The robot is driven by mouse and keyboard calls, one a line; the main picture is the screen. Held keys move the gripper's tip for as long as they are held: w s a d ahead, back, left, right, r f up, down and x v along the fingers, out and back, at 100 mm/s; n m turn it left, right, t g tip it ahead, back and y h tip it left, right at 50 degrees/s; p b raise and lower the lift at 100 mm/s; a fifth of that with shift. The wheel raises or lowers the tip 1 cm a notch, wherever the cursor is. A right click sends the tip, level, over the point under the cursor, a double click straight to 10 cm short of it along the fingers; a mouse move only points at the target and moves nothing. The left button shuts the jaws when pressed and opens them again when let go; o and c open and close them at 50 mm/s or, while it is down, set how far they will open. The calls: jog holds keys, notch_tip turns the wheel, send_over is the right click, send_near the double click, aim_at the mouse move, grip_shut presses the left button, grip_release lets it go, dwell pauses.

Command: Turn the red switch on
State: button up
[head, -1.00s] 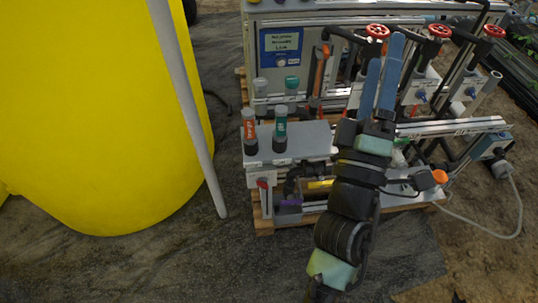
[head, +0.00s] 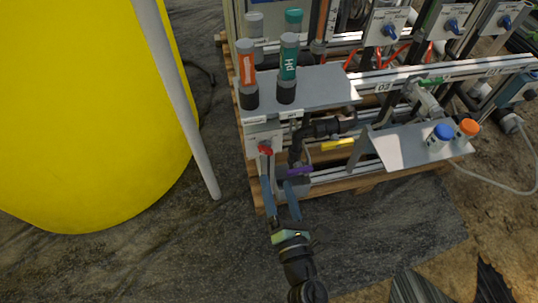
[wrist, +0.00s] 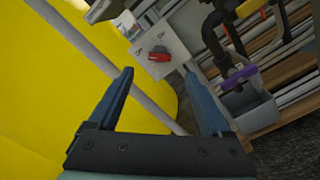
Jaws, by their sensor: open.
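The red switch (head: 265,150) is a small red knob on a light grey box at the front left corner of the skid. In the wrist view the red switch (wrist: 159,56) sits on the grey panel (wrist: 165,40), ahead of and between my fingertips. My gripper (head: 278,184) is open and empty, just below and in front of the switch, apart from it. In the wrist view my gripper (wrist: 158,72) shows two blue fingers spread wide. The switch looks roughly crosswise on its panel; I cannot read its marks.
A yellow tank (head: 80,120) and a grey pole (head: 180,100) stand to the left. A purple-handled valve (head: 299,171) is close to the right of my gripper. A grey shelf (head: 325,88) holds orange and teal probes above. The floor in front is clear.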

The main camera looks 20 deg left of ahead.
aim_at(268, 152)
jog(key=b+x, duration=0.2)
jog(key=x, duration=0.7)
jog(key=shift+w+a, duration=0.15)
jog(key=shift+w, duration=0.05)
grip_shut()
